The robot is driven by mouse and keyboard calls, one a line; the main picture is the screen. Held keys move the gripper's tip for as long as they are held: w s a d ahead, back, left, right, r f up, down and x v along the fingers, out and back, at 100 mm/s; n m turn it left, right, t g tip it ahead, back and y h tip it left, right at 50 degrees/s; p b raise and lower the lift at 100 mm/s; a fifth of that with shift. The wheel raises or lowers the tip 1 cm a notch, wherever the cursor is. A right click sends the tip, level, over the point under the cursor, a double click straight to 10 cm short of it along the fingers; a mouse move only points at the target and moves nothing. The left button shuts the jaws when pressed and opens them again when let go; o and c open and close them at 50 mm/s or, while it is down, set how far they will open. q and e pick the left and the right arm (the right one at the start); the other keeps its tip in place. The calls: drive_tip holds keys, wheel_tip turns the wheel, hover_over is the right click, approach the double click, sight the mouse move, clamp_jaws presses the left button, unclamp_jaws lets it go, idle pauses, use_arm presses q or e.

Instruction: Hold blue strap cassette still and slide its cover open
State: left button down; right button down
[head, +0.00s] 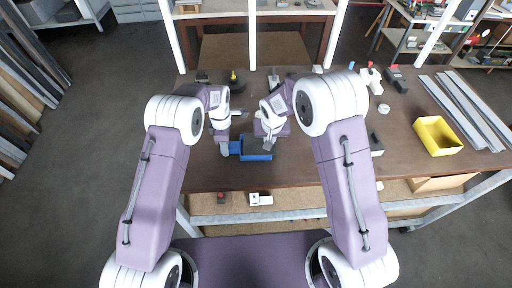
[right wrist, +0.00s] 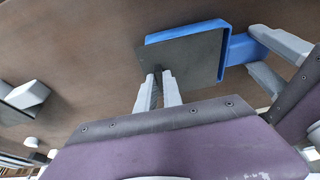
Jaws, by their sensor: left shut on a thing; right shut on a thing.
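The blue strap cassette (head: 257,156) lies on the brown workbench between my two grippers. Its dark grey flat cover (right wrist: 190,55) lies over most of it in the right wrist view, with the blue rim (right wrist: 185,31) showing along two sides. A blue tab (right wrist: 241,48) sticks out from one end of the cassette. My left gripper (head: 228,149) is shut on this tab; its fingers also show in the right wrist view (right wrist: 272,62). My right gripper (right wrist: 160,88) is shut at the cover's edge, apparently on a small grip that its fingers mostly hide.
A yellow bin (head: 437,136) and long metal profiles (head: 465,110) lie at the bench's right. Small tools and a black round base (head: 236,84) stand along the back. A dark block (head: 376,145) lies right of my right arm. Bare bench surrounds the cassette.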

drive_tip(key=shift+d, duration=1.5)
drive_tip(key=shift+s+d, duration=0.1)
drive_tip(key=shift+d, duration=1.9)
drive_tip(key=shift+s+d, duration=0.1)
drive_tip(key=shift+d, duration=1.05)
drive_tip(key=c, duration=1.5)
unclamp_jaws()
